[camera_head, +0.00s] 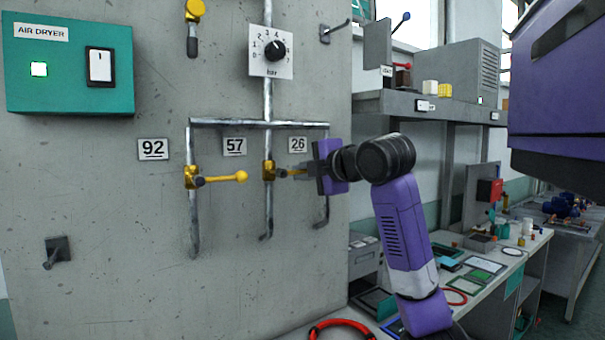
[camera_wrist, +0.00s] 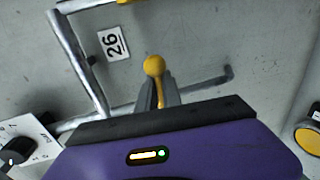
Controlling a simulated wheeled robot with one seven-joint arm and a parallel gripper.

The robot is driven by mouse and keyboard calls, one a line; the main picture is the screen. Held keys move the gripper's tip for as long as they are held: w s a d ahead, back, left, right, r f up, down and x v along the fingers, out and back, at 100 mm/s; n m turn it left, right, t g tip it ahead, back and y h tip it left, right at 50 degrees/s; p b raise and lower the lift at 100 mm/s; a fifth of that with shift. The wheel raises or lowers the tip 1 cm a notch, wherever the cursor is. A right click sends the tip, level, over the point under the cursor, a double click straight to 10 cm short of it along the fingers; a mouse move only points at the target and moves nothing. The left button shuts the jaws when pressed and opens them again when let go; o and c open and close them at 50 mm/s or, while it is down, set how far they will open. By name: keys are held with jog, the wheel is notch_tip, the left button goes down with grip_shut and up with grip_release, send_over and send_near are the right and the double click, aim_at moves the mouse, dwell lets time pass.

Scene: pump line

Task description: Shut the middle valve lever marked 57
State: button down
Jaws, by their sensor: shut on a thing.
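The middle valve (camera_head: 268,170), beside the label 57 (camera_head: 234,146), is brass-yellow on a vertical grey pipe. Its yellow lever (camera_head: 284,172) points right, about level, across its pipe. My gripper (camera_head: 301,172) comes from the right and is shut on this lever. In the wrist view the lever's yellow ball end (camera_wrist: 153,66) shows just beyond my two grey fingers (camera_wrist: 158,96). In the head view my gripper hides the ball end and the right pipe's valve.
The left valve (camera_head: 191,176), by label 92 (camera_head: 153,149), has its yellow lever (camera_head: 222,179) pointing right, level. Label 26 (camera_head: 298,144) is close to my gripper. A pressure dial (camera_head: 271,51) is above. A cluttered bench (camera_head: 490,285) stands at right.

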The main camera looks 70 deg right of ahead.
jog(key=c, duration=1.5)
grip_release()
jog(key=b+v, duration=0.1)
jog(key=v, duration=0.6)
jog(key=shift+s+a+r, duration=0.15)
jog(key=shift+s+a, duration=0.05)
jog(key=shift+s, duration=0.15)
